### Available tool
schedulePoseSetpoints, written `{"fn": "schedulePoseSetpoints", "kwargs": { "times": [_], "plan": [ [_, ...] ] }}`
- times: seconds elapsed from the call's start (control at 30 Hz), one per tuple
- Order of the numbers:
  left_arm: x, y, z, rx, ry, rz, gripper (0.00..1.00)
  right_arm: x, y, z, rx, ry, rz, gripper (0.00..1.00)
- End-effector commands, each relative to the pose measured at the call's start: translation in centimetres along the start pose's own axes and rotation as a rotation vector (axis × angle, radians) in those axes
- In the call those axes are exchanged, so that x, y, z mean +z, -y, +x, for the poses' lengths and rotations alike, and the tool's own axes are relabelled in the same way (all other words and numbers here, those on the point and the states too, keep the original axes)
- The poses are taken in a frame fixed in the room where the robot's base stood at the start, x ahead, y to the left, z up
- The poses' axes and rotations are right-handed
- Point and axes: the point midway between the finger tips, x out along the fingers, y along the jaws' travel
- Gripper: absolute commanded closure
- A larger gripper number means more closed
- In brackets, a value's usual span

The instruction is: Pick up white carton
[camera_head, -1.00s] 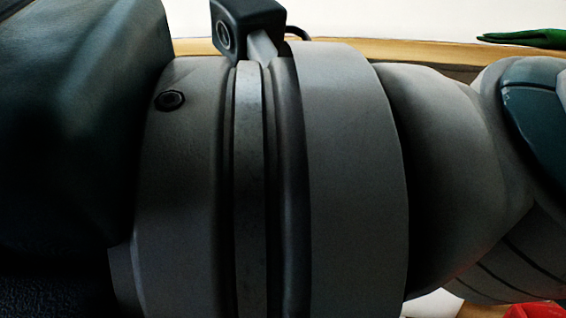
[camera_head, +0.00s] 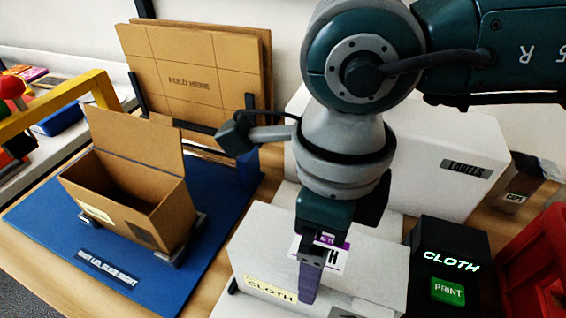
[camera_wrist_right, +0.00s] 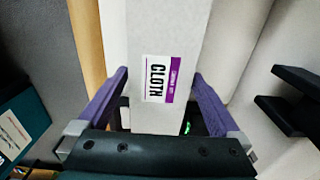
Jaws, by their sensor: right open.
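The white carton (camera_head: 262,240) stands right of the blue mat in the head view, with a yellowish CLOTH label on its front and a purple-and-white label on top. My right gripper (camera_head: 308,278) points down over it, partly hiding it and its top label. In the right wrist view, the carton (camera_wrist_right: 150,115) with its CLOTH label lies between the two spread purple fingers of my open right gripper (camera_wrist_right: 160,76). I cannot tell whether the fingers touch its sides. My left gripper is not in view.
An open cardboard box (camera_head: 165,215) stands on the blue mat (camera_head: 60,228). Flat cardboard (camera_head: 185,75) leans behind. A white LABELS box (camera_head: 425,165) stands behind the carton. A black label printer (camera_head: 450,235) and a red crate (camera_head: 535,250) are close on the right.

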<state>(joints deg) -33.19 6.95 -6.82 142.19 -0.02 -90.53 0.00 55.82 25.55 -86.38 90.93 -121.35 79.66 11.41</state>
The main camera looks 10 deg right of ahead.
Motion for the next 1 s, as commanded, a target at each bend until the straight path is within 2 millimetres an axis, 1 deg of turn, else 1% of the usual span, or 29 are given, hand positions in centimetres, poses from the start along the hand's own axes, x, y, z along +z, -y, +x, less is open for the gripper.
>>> {"fn": "schedulePoseSetpoints", "kwargs": {
  "times": [0.2,0.3,0.4,0.6,1.0],
  "plan": [
    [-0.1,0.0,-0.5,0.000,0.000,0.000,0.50,0.2,-0.1,3.0,0.003,-0.003,0.000,0.00],
    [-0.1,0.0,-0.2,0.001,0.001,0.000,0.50,0.2,0.0,4.5,0.003,-0.002,0.001,0.00],
    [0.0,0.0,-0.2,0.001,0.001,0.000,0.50,0.2,0.0,5.0,0.002,0.000,-0.001,0.00],
    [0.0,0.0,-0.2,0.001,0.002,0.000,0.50,0.2,0.0,5.0,0.002,0.001,-0.001,0.00],
    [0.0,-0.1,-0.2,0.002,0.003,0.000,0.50,0.2,0.0,5.0,0.003,0.001,0.000,0.45]
  ]
}}
